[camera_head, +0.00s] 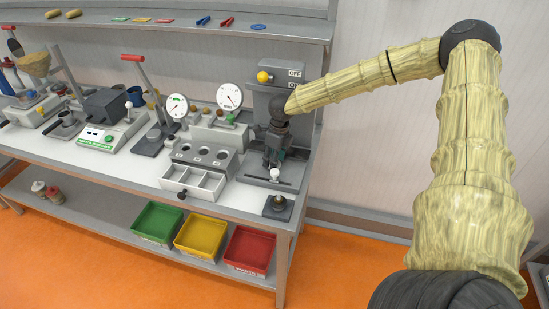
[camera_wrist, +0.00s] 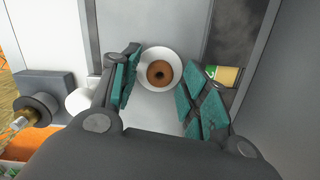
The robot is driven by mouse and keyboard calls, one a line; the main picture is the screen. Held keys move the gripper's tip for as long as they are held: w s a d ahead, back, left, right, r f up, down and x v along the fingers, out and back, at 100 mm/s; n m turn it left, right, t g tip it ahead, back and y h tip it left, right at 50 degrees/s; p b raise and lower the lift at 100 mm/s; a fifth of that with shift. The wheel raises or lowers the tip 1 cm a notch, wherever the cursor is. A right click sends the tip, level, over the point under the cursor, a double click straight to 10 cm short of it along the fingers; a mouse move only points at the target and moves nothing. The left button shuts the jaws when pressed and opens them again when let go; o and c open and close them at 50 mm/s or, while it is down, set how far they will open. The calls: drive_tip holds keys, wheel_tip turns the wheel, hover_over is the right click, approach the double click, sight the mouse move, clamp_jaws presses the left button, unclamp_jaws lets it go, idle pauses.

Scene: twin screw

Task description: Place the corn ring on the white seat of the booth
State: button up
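The corn ring, a brown ring with a dark hole (camera_wrist: 159,74), lies on the round white seat (camera_wrist: 177,59) in the wrist view. The seat's white rim shows around it. My gripper (camera_wrist: 162,88) has teal-padded fingers spread on either side of the seat, with gaps between both pads and the ring. In the head view, my gripper (camera_head: 273,155) points down inside the grey booth (camera_head: 282,103) at the right end of the bench. The ring and seat are hidden there behind my gripper.
A white knob (camera_head: 274,174) stands at the booth's front, and a dark block (camera_head: 278,207) sits near the bench corner. A drawer unit (camera_head: 200,172) and gauges are left of the booth. Inside the booth, a green and yellow item (camera_wrist: 222,75) lies beside the right finger.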

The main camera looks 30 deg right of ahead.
drive_tip(key=shift+r, duration=0.1)
wheel_tip(320, 180, up, 12)
drive_tip(key=s+b, duration=0.1)
drive_tip(key=b, duration=0.2)
drive_tip(key=shift+d, duration=0.35)
idle(0.3)
drive_tip(key=shift+s, duration=0.1)
idle(1.2)
